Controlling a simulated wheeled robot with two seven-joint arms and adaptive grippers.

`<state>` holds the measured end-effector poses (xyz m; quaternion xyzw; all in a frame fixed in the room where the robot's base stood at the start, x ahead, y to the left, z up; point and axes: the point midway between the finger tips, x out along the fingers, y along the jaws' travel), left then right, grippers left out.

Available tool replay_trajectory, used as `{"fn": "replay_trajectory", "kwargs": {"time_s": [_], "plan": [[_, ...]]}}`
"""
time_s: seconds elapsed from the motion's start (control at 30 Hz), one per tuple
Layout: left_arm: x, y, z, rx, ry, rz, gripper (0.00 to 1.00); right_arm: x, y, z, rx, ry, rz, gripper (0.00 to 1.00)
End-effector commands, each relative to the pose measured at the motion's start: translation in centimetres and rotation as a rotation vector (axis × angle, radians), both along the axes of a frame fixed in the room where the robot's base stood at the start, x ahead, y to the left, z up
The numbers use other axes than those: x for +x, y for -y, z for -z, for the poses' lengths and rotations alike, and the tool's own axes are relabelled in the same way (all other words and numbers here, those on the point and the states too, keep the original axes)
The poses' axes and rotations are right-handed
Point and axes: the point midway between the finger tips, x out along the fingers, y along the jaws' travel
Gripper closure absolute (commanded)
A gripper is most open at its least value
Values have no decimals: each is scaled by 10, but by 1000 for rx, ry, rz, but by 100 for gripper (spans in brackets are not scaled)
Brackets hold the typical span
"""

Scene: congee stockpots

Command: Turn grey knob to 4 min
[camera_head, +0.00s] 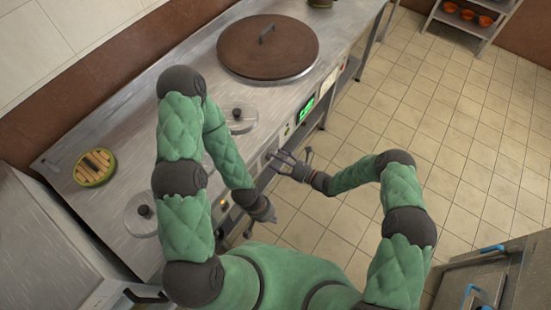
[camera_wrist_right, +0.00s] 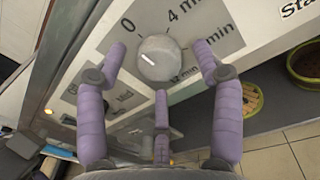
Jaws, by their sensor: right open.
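The grey knob (camera_wrist_right: 158,57) sits on a light panel (camera_wrist_right: 222,25) in the right wrist view. Marks "0", "4 min" and "12 min" surround it. A short white line on the knob slants toward its left side, roughly the "0" side. My right gripper (camera_wrist_right: 161,66) is open, its purple fingers spread around the knob; I cannot tell whether they touch it. In the head view my right gripper (camera_head: 284,157) is at the counter's front face. My left gripper (camera_head: 252,222) hangs low by the counter front; its jaws are not clear.
A steel counter (camera_head: 150,110) holds a large brown-lidded pot (camera_head: 268,50), smaller steel lids (camera_head: 238,118) and a round yellow-green item (camera_head: 95,168). A green display (camera_head: 306,109) glows on the front. A shelf with orange bowls (camera_head: 468,16) stands far right. The tiled floor (camera_head: 420,110) is open.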

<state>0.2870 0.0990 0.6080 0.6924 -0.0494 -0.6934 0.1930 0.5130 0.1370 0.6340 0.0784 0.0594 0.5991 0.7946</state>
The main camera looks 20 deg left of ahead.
Motion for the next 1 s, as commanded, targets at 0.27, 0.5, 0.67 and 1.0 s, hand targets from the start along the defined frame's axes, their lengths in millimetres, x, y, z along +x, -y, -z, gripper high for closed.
{"fn": "replay_trajectory", "kwargs": {"time_s": [0.27,0.5,0.67,1.0], "plan": [[0,0,3,0,0,0,100,3,-12,0,0,1,1,33],[0,0,3,0,0,0,100,3,-11,0,0,1,0,47],[0,0,3,0,0,0,100,3,-11,0,0,1,0,89],[0,0,4,0,0,0,100,3,-12,0,10,-27,-1,89]]}}
